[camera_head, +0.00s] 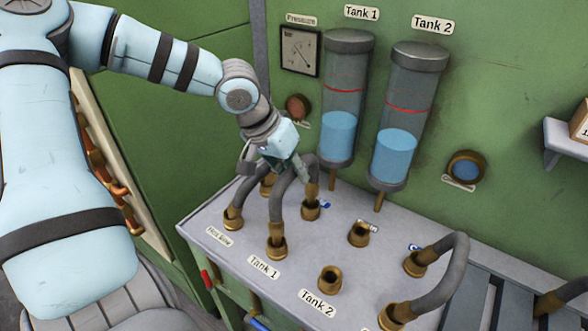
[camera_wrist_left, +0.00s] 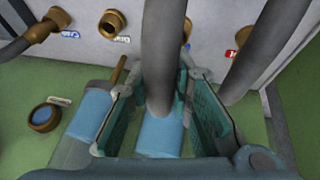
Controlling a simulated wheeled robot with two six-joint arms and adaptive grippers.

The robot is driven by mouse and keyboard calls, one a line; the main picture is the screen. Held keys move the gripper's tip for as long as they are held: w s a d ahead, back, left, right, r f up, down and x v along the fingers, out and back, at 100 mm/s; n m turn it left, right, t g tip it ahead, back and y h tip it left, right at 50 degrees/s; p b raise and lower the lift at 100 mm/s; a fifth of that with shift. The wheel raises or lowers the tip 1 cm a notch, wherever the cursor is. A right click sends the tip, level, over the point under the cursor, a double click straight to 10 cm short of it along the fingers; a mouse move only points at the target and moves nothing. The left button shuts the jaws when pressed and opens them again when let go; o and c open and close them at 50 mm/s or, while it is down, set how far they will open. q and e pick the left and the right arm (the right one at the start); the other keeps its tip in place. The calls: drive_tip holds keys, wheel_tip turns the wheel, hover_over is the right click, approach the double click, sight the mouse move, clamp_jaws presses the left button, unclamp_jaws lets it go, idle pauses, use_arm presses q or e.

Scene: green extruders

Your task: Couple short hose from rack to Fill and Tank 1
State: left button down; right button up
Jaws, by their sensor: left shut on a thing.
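My left gripper (camera_head: 279,166) is shut on a grey short hose (camera_head: 277,200) with brass ends, near the top of its arch. One end (camera_head: 277,246) is at the brass port by the Tank 1 label (camera_head: 264,266). The other end (camera_head: 311,207) is at a back port beside a partly hidden blue label (camera_head: 324,204). I cannot tell whether either end is fully seated. In the left wrist view the hose (camera_wrist_left: 170,50) runs between the teal fingers (camera_wrist_left: 160,115). My right gripper is not in view.
Another hose (camera_head: 236,196) arches close on the left, also in the left wrist view (camera_wrist_left: 268,50). Open brass ports stand by Tank 2 (camera_head: 330,279) and behind it (camera_head: 359,234). A third hose (camera_head: 455,262) arches at right. Two glass tanks (camera_head: 341,100) stand behind.

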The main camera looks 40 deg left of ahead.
use_arm(q)
drive_tip(key=shift+f+b, duration=0.65)
drive_tip(key=shift+f, duration=0.3)
drive_tip(key=c, duration=1.4)
unclamp_jaws()
drive_tip(key=shift+o, duration=0.2)
drive_tip(key=shift+r, duration=0.15)
drive_tip(key=v, duration=1.1)
drive_tip(key=shift+s+r, duration=0.2)
drive_tip(key=shift+r, duration=0.15)
